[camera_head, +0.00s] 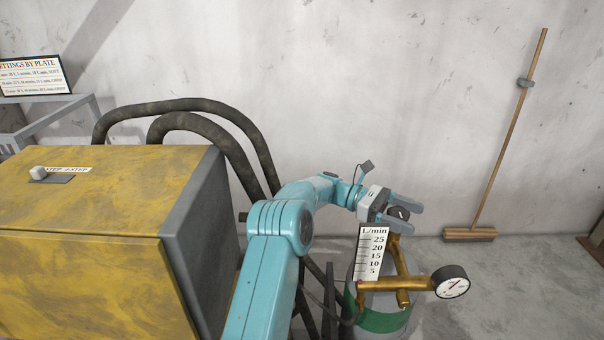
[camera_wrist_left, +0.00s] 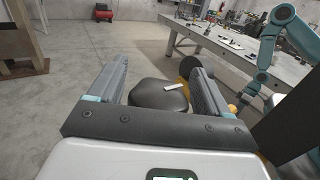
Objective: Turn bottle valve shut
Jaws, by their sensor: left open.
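The gas bottle (camera_head: 388,322), grey with a green band, stands behind and right of the yellow machine, partly hidden by my left arm. Brass fittings (camera_head: 398,283) sit on it. The dark valve knob (camera_head: 399,213) is at the top of the brass stem. My left gripper (camera_head: 416,212) is open, with its fingers on either side of the knob. In the left wrist view the black, many-sided knob (camera_wrist_left: 150,94), with a white mark, lies between the open fingers (camera_wrist_left: 158,70); whether they touch it, I cannot tell.
A round gauge (camera_head: 452,282) and an L/min scale plate (camera_head: 371,252) stand close below the gripper. The yellow machine (camera_head: 90,270) and black hoses (camera_head: 190,108) are at left. A broom (camera_head: 470,234) leans on the wall. A workbench (camera_wrist_left: 215,38) shows in the wrist view.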

